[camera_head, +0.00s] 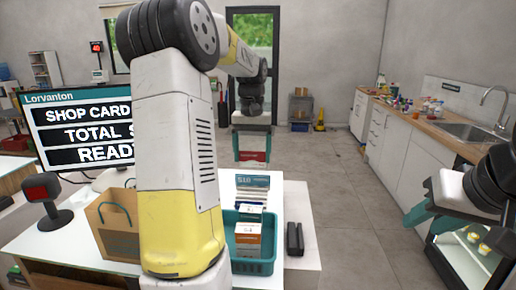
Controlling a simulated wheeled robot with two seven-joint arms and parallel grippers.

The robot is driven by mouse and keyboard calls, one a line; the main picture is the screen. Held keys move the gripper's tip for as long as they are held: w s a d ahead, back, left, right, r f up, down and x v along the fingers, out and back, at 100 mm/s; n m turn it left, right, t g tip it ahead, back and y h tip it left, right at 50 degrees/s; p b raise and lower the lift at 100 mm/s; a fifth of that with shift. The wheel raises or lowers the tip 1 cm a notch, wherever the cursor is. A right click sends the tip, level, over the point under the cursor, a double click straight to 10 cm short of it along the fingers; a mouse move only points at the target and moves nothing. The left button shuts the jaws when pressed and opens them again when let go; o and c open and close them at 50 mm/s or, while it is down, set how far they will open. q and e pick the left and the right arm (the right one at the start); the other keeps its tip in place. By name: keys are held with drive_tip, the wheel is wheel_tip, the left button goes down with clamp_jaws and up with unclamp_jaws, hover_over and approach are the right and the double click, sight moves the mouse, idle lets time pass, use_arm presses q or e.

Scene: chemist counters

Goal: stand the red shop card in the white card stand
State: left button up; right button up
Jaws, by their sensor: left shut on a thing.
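My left gripper (252,132) hangs beyond the counter's far edge in the picture, with its teal fingers pointing down. It is shut on the red shop card (252,156), whose red part shows low between the fingers. Just below it in the picture is a small display with a blue-topped card (252,181). I cannot make out a white card stand for certain; my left arm covers much of the counter. My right gripper (420,214), with teal fingers, is at the right, away from the counter; its opening is unclear.
A teal basket (254,267) holds boxes, with a dark device (294,239) to its right. A paper bag (116,232), a red-faced scanner (42,194) and a screen (84,127) stand to the left. A sink counter (432,122) runs along the right wall. Floor between is clear.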

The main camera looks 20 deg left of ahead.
use_arm(q)
drive_tip(key=shift+w+a+f, duration=0.1)
drive_tip(key=shift+w+a, duration=0.05)
drive_tip(key=shift+a, duration=0.1)
drive_tip(key=shift+f, duration=3.35)
drive_tip(key=shift+f, duration=0.35)
drive_tip(key=shift+f, duration=1.1)
drive_tip(key=shift+f, duration=0.8)
drive_tip(key=o, duration=1.3)
drive_tip(key=shift+o, duration=0.2)
